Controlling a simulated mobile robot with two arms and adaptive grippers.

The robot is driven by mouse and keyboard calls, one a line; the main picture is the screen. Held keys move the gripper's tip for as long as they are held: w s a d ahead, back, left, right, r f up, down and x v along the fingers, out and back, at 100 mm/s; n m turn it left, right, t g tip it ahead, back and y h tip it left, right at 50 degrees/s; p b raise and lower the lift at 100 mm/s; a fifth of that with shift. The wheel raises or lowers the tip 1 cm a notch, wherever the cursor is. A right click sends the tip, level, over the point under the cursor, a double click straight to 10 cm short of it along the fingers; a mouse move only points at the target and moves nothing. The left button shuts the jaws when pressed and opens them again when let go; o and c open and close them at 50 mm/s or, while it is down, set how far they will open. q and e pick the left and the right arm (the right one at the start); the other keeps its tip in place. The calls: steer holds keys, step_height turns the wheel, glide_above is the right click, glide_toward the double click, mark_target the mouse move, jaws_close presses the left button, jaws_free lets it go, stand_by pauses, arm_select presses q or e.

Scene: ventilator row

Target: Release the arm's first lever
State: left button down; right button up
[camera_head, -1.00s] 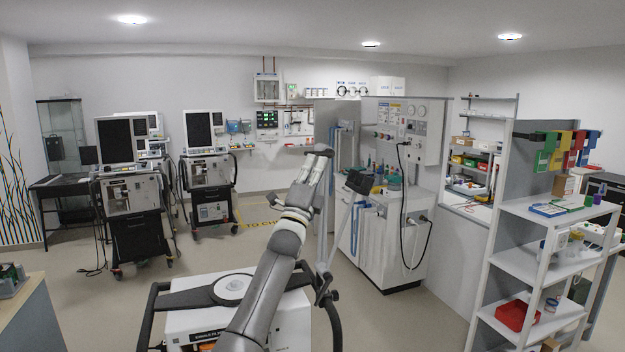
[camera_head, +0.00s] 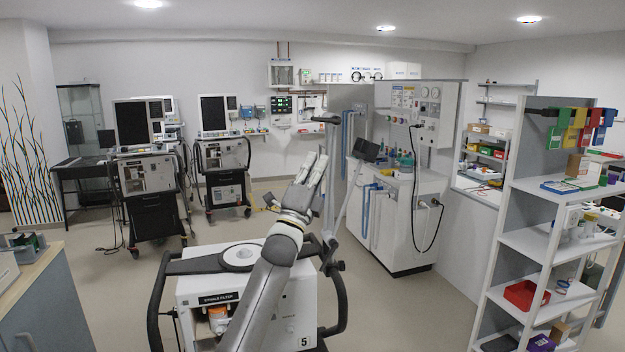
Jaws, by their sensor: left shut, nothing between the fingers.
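Another thin link slants up right to a dark hood (camera_head: 366,148). My left gripper (camera_head: 314,160) is shut and empty, pointing up and away just left of the upright link, below the upper joint. I cannot tell whether it touches the link. My right gripper is not in view.
The cart has dark handles (camera_head: 341,300) on its sides. A white anaesthesia machine (camera_head: 405,235) stands behind right, with a shelf rack (camera_head: 520,245) nearer right. Two ventilators on trolleys (camera_head: 153,215) stand behind left. Open floor lies left of the cart.

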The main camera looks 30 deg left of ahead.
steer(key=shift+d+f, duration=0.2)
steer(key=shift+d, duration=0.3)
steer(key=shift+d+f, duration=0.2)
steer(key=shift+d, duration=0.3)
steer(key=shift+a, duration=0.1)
